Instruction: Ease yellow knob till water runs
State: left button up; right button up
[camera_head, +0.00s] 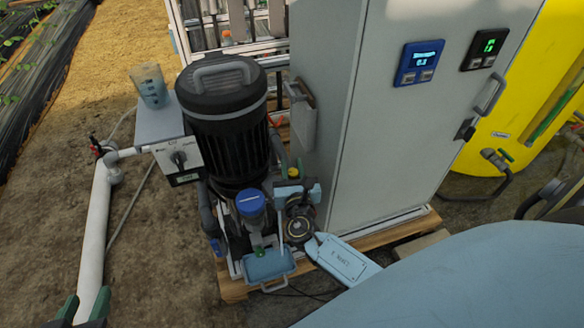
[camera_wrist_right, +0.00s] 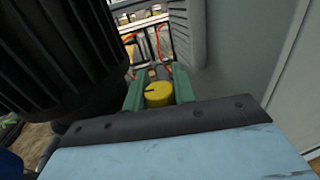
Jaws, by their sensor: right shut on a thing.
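The yellow knob (camera_wrist_right: 158,95) sits between the two green fingers of my right gripper (camera_wrist_right: 159,89) in the right wrist view, and the fingers are shut on it. A dark mark shows on its top. In the head view the knob (camera_head: 293,171) is a small yellow spot beside the black pump, partly hidden by my right gripper (camera_head: 292,176). No running water can be made out.
The black ribbed pump (camera_head: 228,120) stands left of the knob, and a grey cabinet (camera_head: 370,120) with displays stands right. A beaker (camera_head: 151,86) sits on a shelf at left. A light blue tray (camera_head: 268,265) is low in front. A yellow tank (camera_head: 530,90) stands far right.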

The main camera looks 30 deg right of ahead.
jog(key=shift+n+t+y, duration=0.3)
jog(key=shift+n+y, duration=0.2)
jog(key=shift+y, duration=0.3)
jog(key=n+y+b, duration=0.1)
jog(key=y, duration=0.1)
jog(key=shift+a+n+t+y, duration=0.15)
jog(key=shift+n+t+y, duration=0.15)
jog(key=shift+n+t, duration=0.1)
jog(key=shift+a+y, duration=0.1)
jog(key=shift+y, duration=0.2)
pick_arm(q)
jog(key=r+t, duration=0.1)
jog(key=w+d+r+t+h, duration=0.1)
jog(key=r, duration=0.1)
jog(key=w+r+t, duration=0.1)
jog(key=r, duration=0.1)
jog(key=shift+d+t, duration=0.3)
pick_arm(e)
jog(key=o, duration=1)
